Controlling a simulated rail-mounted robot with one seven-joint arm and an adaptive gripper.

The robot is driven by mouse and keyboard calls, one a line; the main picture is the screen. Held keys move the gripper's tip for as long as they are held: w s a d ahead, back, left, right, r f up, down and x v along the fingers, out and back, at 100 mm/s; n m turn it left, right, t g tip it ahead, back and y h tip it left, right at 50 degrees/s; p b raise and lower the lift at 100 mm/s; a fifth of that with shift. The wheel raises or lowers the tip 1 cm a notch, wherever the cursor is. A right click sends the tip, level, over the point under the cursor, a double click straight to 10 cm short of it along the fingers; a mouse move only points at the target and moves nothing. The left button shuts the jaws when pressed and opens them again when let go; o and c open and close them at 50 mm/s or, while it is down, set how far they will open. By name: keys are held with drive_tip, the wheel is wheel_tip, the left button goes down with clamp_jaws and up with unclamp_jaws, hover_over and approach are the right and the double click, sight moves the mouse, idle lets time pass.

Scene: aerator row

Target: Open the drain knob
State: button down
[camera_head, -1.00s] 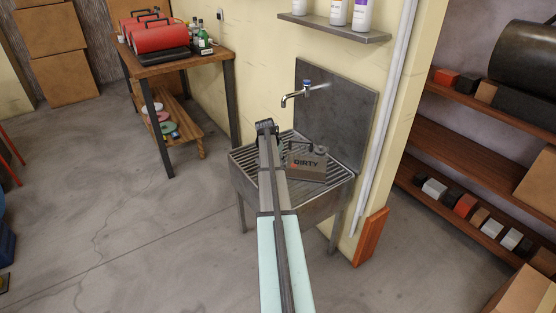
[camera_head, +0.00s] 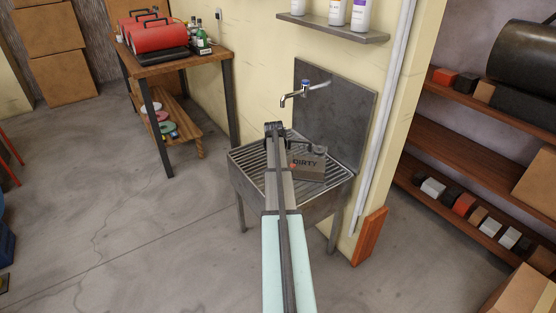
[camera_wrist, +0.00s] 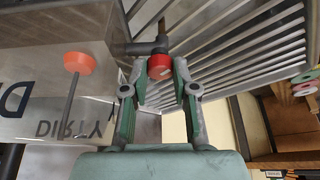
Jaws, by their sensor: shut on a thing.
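The grey metal container marked DIRTY (camera_head: 308,163) stands in the sink, with the arm partly in front of it. It fills the left of the wrist view (camera_wrist: 40,100), upside down. A dark pipe (camera_wrist: 148,48) sticks out from its side and carries a red knob (camera_wrist: 159,66). My gripper (camera_wrist: 160,72) is shut on this red knob, one finger on each side. An orange disc on a thin stem (camera_wrist: 77,63) stands out from the container's face, left of the fingers. In the head view the fingers and red knob are hidden behind my arm.
The slatted metal sink (camera_head: 247,167) lies under the container and gripper. A tap (camera_head: 296,95) juts from the backsplash (camera_head: 345,110) above. A bottle shelf (camera_head: 335,30) hangs higher up. A wooden table (camera_head: 175,60) stands left and shelves (camera_head: 470,150) stand right.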

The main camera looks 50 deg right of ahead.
drive_tip(key=c, duration=1.2)
unclamp_jaws()
